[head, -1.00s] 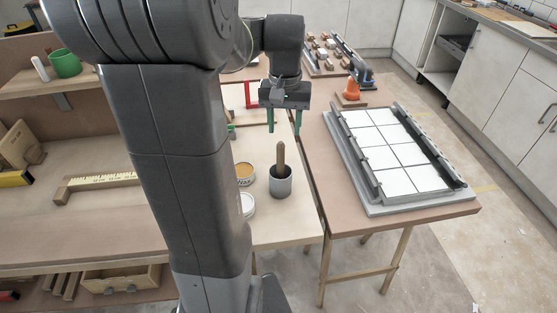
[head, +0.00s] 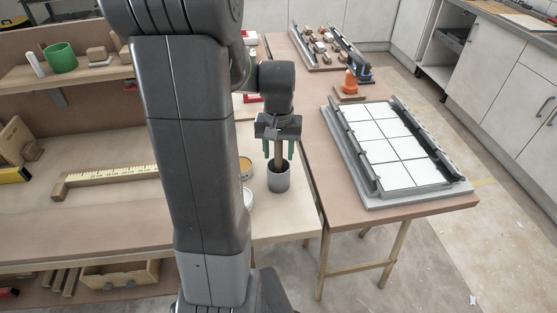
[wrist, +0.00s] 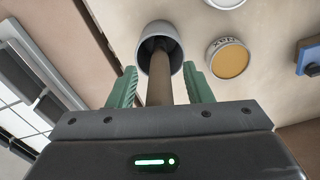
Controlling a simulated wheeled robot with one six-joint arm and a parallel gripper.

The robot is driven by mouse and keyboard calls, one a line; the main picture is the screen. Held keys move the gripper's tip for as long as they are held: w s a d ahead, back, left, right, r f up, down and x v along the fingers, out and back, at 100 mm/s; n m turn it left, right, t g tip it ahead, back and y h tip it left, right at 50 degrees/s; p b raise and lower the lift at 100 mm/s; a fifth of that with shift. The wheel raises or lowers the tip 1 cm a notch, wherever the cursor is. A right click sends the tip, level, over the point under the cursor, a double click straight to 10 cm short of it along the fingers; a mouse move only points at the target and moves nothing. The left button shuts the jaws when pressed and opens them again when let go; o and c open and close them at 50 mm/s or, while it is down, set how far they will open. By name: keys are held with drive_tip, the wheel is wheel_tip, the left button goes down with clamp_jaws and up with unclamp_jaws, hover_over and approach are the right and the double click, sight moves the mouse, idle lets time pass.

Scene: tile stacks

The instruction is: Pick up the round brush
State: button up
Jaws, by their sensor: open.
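The round brush (head: 279,152) stands handle up in a dark grey cup (head: 279,181) on the light wooden table. Only its brown wooden handle shows; its lower end is hidden inside the cup. My gripper (head: 278,150) is above the cup, pointing down, with its green fingers on either side of the handle. In the wrist view the gripper (wrist: 159,88) is open, and the brush handle (wrist: 159,88) runs between the fingers with gaps at both sides. The cup (wrist: 160,42) lies beyond the fingertips.
An open tin with yellow-orange contents (wrist: 229,61) stands beside the cup. A white round lid (wrist: 226,2) lies near it. The brown table at right (head: 405,208) carries a rack of white tiles (head: 390,145) and an orange object (head: 349,83).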

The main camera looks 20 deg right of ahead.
clamp_jaws()
drive_tip(key=shift+r, duration=0.1)
